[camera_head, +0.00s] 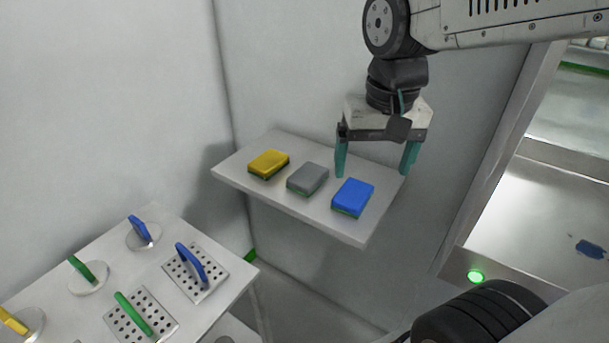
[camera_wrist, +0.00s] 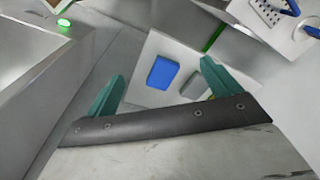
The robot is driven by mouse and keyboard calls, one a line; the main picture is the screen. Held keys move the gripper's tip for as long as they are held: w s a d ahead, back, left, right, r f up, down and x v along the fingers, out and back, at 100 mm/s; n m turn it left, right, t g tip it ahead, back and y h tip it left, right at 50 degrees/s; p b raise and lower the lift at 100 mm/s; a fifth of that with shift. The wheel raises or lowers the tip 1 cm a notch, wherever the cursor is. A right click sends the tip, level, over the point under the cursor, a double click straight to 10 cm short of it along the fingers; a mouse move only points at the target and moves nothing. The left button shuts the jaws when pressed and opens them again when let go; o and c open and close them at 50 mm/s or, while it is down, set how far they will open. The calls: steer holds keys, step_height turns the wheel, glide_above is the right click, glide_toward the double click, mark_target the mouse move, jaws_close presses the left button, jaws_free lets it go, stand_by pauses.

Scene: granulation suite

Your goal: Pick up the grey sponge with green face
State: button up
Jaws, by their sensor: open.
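The grey sponge (camera_head: 307,178) lies on a white wall shelf (camera_head: 334,227), with a thin green face showing along its lower edge. It is between a yellow sponge (camera_head: 269,163) on its left and a blue sponge (camera_head: 352,196) on its right. My gripper (camera_head: 377,170) is open and empty, above the right back part of the shelf, to the right of the grey sponge. In the wrist view, the blue sponge (camera_wrist: 162,73) shows between the fingers. The grey sponge (camera_wrist: 194,87) is partly hidden behind the right finger there.
A white table (camera_head: 225,309) at lower left holds perforated plates and round discs with blue, green and yellow handles. A metal cabinet (camera_head: 545,205) with a lit green button (camera_head: 475,276) stands at the right. Walls close in behind the shelf.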

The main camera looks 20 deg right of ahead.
steer(key=w+a+f+m, duration=0.1)
steer(key=w+f+m, duration=0.25)
steer(key=w, duration=0.85)
steer(key=m+g, duration=0.1)
steer(key=m, duration=0.3)
glide_above(308, 173)
steer(key=f, duration=0.6)
steer(key=shift+s+a, duration=0.15)
steer(key=shift+s, duration=0.2)
steer(key=shift+w+f, duration=0.15)
steer(key=shift+f, duration=0.05)
step_height(308, 173, down, 8)
steer(key=shift+w+r, duration=0.15)
steer(key=shift+r, duration=0.05)
steer(key=c, duration=1)
